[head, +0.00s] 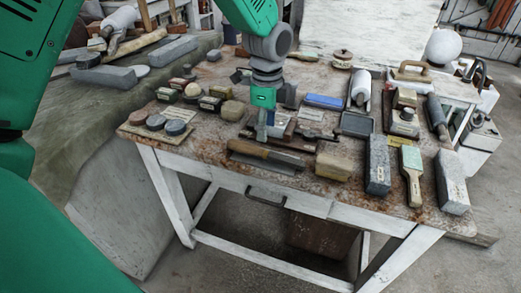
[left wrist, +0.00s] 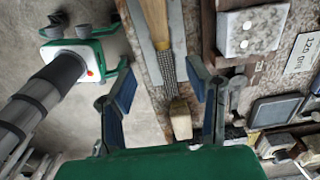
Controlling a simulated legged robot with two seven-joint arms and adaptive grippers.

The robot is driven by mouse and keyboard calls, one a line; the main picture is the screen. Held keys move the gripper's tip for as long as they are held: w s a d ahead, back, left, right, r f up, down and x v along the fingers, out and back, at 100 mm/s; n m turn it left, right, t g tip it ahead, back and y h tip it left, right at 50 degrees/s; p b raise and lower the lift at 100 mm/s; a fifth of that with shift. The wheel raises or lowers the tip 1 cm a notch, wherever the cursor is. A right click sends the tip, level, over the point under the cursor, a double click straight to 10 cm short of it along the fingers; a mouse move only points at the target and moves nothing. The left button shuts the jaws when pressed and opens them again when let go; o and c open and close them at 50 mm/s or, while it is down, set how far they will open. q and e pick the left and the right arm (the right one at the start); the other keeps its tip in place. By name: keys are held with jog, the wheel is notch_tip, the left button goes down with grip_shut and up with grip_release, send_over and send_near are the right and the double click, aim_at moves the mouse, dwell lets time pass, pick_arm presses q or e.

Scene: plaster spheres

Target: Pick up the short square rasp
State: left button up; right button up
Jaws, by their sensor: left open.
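The short square rasp has a tan wooden handle (left wrist: 154,22) and a dark cross-hatched metal part (left wrist: 173,66) in the left wrist view. In the head view its handle (head: 248,148) lies near the table's front edge, with its metal end toward the right. My left gripper (head: 263,134) points down over the table, just behind the handle in the picture. In the left wrist view its blue-padded fingers (left wrist: 160,90) are open and apart, with the rasp showing between them. Nothing is held. My right gripper is in neither view.
A tan block (head: 333,166) lies just right of the rasp; it also shows in the left wrist view (left wrist: 180,120). The table (head: 215,138) is crowded; floor is open in front.

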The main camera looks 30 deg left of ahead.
aim_at(270, 153)
pick_arm(q)
jog(key=d+f, duration=0.2)
jog(key=f, duration=0.1)
jog(key=shift+w+d+f, duration=0.1)
jog(key=shift+w+f, duration=0.1)
jog(key=shift+f, duration=0.1)
jog(key=f, duration=0.1)
jog(key=a+f, duration=0.1)
jog(key=f, duration=0.1)
jog(key=a+f, duration=0.1)
jog(key=f, duration=0.1)
jog(key=shift+w+f, duration=0.2)
jog(key=shift+f, duration=0.05)
jog(key=shift+s+d+r, duration=0.1)
jog(key=shift+d+r, duration=0.1)
jog(key=shift+d, duration=0.25)
jog(key=shift+c, duration=0.8)
jog(key=shift+d, duration=0.35)
grip_shut()
jog(key=shift+a, duration=0.35)
jog(key=shift+a+r, duration=0.15)
jog(key=shift+r, duration=0.1)
notch_tip(270, 153, up, 10)
jog(key=shift+d+f, duration=0.2)
jog(key=shift+d, duration=0.05)
